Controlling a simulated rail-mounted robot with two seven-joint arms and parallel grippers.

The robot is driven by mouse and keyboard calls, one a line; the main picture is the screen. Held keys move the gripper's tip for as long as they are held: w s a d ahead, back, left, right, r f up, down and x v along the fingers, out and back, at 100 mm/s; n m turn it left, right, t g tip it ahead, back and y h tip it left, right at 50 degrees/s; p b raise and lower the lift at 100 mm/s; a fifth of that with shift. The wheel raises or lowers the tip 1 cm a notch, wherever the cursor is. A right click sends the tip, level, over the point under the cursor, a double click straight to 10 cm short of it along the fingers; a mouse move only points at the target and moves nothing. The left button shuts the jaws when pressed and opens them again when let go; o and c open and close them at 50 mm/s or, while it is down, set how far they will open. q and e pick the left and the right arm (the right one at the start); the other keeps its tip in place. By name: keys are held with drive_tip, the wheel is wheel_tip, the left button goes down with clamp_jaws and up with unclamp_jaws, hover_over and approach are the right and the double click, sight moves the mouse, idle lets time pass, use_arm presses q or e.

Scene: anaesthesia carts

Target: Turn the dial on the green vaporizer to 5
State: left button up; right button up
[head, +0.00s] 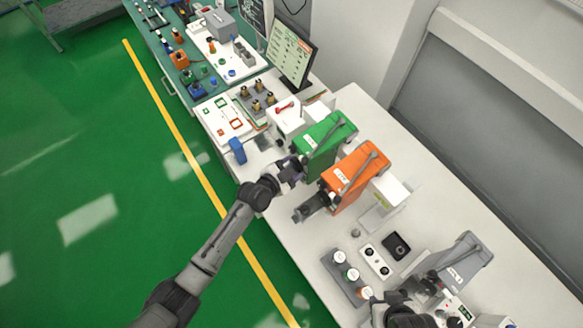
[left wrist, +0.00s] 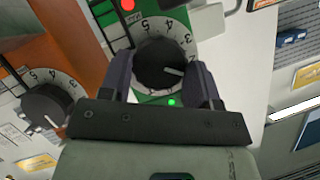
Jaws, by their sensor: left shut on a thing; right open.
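The green vaporizer (head: 325,134) stands on the white counter, left of the orange vaporizer. Its black dial (left wrist: 160,62) fills the middle of the left wrist view, ringed by a white number scale. The dial's white mark points right and slightly down, away from the 5 at the upper left. My left gripper (head: 298,168) is at the green vaporizer's front; the left wrist view shows its fingers (left wrist: 162,78) shut on the dial's two sides. My right gripper (head: 394,302) is open near the counter's lower end, partly cut off and small.
The orange vaporizer (head: 355,176) is close beside the green one, with its own black dial (left wrist: 46,106). A monitor (head: 290,54) stands behind to the left. A grey tray of bottles (head: 345,275) is at the lower counter. Open floor lies left.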

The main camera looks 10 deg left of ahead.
use_arm(q)
drive_tip(key=shift+w+a+n+g+h+b, duration=0.1)
drive_tip(key=shift+n+g+h+b, duration=0.4)
drive_tip(key=shift+n+g+b, duration=0.35)
drive_tip(key=shift+n, duration=0.25)
drive_tip(key=shift+r, duration=0.1)
drive_tip(key=o, duration=0.6)
drive_tip(key=shift+o, duration=0.2)
drive_tip(key=shift+s+a+r+b, duration=0.15)
drive_tip(key=shift+s+a+b, duration=0.15)
drive_tip(key=shift+s+a, duration=0.1)
drive_tip(key=b+v, duration=0.1)
drive_tip(key=v, duration=1.1)
drive_tip(key=shift+a, duration=0.3)
drive_tip(key=shift+s+r, duration=0.1)
drive_tip(key=shift+s, duration=0.05)
